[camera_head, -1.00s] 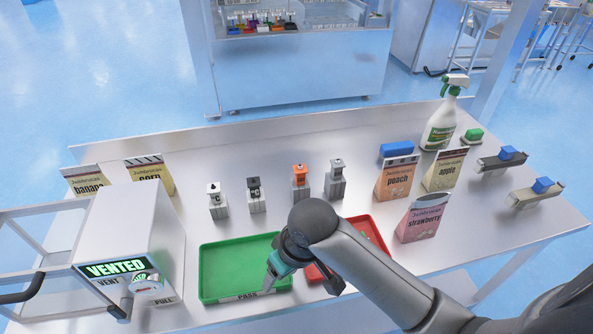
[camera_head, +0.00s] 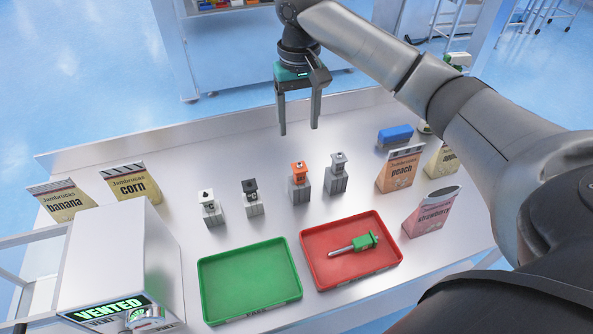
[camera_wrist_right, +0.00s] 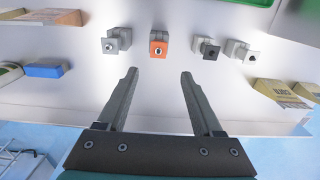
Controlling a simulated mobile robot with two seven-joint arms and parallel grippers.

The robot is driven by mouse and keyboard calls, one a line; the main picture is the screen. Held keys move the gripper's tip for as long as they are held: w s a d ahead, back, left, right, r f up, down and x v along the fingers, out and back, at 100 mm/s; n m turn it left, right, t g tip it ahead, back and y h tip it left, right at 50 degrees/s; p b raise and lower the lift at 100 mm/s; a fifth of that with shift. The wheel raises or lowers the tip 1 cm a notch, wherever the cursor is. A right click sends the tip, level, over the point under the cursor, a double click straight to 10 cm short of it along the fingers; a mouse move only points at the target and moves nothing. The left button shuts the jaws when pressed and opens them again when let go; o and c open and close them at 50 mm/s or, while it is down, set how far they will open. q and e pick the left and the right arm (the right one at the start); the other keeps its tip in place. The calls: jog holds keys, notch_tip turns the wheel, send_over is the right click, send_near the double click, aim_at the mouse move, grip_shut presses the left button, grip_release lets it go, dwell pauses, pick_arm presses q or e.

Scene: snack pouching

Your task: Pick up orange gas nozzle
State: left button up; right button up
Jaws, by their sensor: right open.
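The orange gas nozzle (camera_head: 298,169) stands upright on a small metal block among a row of nozzles on the table. In the right wrist view the orange nozzle (camera_wrist_right: 158,49) shows from above, beyond the fingertips and roughly between them. My right gripper (camera_head: 298,130) is open and empty, fingers pointing down, above the table behind the nozzle row; it also shows in the right wrist view (camera_wrist_right: 158,72). The fingers are apart from the nozzle. My left gripper is not in view.
A grey nozzle (camera_head: 338,160), a black one (camera_head: 250,187) and a white one (camera_head: 206,196) stand beside it. In front lie an empty green tray (camera_head: 205,290) and a red tray (camera_head: 312,268) holding a green-handled tool (camera_head: 362,243). Pouches (camera_head: 400,168) stand at both sides.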

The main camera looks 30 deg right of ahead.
send_over(299, 167)
notch_tip(299, 167, down, 8)
jog(key=shift+f+b, duration=0.15)
jog(key=shift+b, duration=0.25)
jog(key=shift+f+b, duration=0.35)
jog(key=shift+f, duration=2.7)
grip_shut()
